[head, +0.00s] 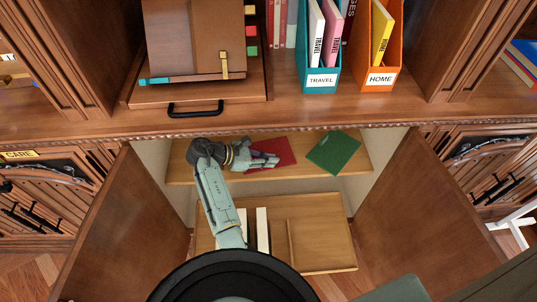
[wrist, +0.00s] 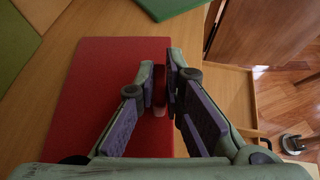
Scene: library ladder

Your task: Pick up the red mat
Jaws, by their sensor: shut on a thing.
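The red mat (head: 284,149) lies on the upper shelf inside the open cabinet, left of a green one. In the wrist view the red mat (wrist: 85,105) is a flat red rectangle under my fingers. My gripper (head: 262,161) reaches in from the left over the mat. In the wrist view my gripper (wrist: 160,85) is shut on a small raised red piece at the mat's right edge, which looks like part of the mat. The mat looks flat on the shelf; I cannot tell whether it is lifted. My fingers hide part of it.
The green mat (head: 333,152) lies to the right on the same shelf (head: 220,172). Open cabinet doors stand left (head: 125,235) and right (head: 420,225). A lower shelf (head: 325,235) holds upright white-edged items. The counter (head: 290,112) overhangs the opening.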

